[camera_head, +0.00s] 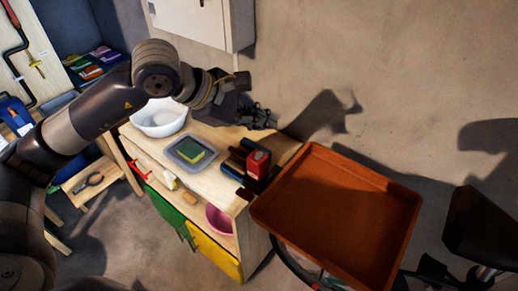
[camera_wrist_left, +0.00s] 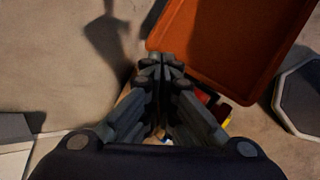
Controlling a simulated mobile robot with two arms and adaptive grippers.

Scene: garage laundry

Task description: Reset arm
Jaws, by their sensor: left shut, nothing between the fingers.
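My left gripper (camera_head: 262,118) is above the back edge of the wooden workbench (camera_head: 215,186), with its arm reaching in from the left. In the left wrist view its fingers (camera_wrist_left: 165,66) meet at the tips, shut and empty. The right gripper is not in view.
An orange-brown tray (camera_head: 340,208) is at right. A wall cabinet (camera_head: 205,22) hangs behind.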

